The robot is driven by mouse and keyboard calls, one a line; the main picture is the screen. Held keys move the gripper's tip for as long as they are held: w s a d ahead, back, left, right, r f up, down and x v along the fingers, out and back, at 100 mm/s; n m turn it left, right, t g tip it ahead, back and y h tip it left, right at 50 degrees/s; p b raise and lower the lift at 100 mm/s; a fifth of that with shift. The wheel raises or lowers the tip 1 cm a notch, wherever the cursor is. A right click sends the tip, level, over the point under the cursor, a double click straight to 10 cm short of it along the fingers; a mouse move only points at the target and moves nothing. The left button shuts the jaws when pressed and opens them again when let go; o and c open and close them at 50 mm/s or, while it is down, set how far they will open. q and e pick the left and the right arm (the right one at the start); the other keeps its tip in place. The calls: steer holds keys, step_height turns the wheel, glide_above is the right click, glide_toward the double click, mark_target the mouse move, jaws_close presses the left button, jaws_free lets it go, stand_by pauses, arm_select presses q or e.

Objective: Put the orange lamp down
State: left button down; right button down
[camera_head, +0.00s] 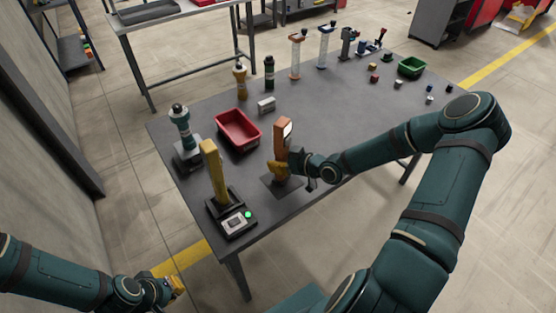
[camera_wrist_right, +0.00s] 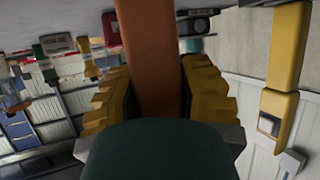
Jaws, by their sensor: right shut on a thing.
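The orange lamp (camera_head: 283,130) is upright near the front edge of the grey table, with a pale panel on its upper part. My right gripper (camera_head: 279,168) is shut around its lower part. In the right wrist view the orange body (camera_wrist_right: 150,50) stands between the yellow finger pads, touching them on both sides. A dark square patch (camera_head: 268,185) lies under the lamp. The lamp's lower end is hidden by the gripper, so I cannot tell whether it touches the table. My left gripper (camera_head: 177,286) is low at the left, away from the table; its opening is unclear.
A yellow lamp (camera_head: 214,170) stands in a black base with a green light, left of the orange lamp. A red bin (camera_head: 256,141) is behind. A dark-teal tool (camera_head: 181,125) stands at left. A green bin (camera_head: 421,67) and several small parts sit at the far right.

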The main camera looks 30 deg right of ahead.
steer(key=shift+f, duration=0.15)
steer(key=c, duration=0.7)
jaws_free()
steer(key=shift+o, duration=0.2)
steer(key=shift+r, duration=0.2)
steer(key=p+v, duration=0.2)
steer(key=v, duration=1)
steer(key=shift+s, duration=0.1)
